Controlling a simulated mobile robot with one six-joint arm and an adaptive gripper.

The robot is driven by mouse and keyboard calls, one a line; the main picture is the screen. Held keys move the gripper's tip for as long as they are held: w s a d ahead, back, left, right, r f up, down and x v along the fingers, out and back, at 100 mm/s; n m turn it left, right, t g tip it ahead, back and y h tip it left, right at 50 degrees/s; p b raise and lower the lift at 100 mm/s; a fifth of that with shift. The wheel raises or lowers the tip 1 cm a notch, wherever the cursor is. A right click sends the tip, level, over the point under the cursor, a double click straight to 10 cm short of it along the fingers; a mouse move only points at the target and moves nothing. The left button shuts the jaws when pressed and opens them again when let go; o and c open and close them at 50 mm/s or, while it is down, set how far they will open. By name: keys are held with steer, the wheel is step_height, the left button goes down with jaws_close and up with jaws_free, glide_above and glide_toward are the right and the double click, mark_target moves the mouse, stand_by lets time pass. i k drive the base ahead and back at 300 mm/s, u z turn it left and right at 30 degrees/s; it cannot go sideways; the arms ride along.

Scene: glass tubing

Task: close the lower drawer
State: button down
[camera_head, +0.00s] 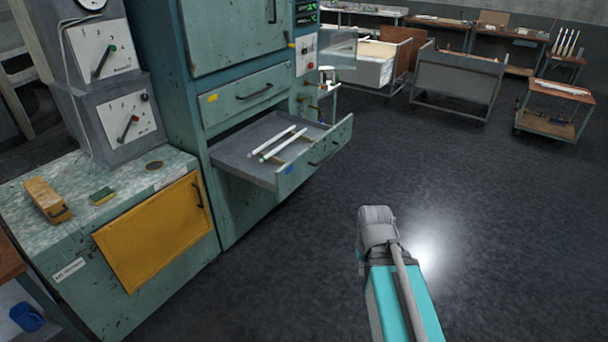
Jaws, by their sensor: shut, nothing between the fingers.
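The lower drawer (315,158) of the tall green cabinet (160,80) is pulled well out, and its tray shows from above. Its front panel has a dark handle and a blue label. White glass tubes (283,143) lie inside it on a small brown support. The upper drawer (247,97), with a yellow label and a dark handle, is shut just above it. A grey and teal part of my arm shows at the lower right, apart from the drawer. My gripper itself does not show.
A low green cabinet with a yellow door (155,230) stands left of the open drawer. Its top carries a yellow box (47,198). Dark floor (470,200) is clear right of the drawer. Carts and benches stand at the back.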

mark_target(285, 170)
steer(key=z, duration=0.05)
steer(key=i, duration=0.95)
steer(key=u, duration=0.1)
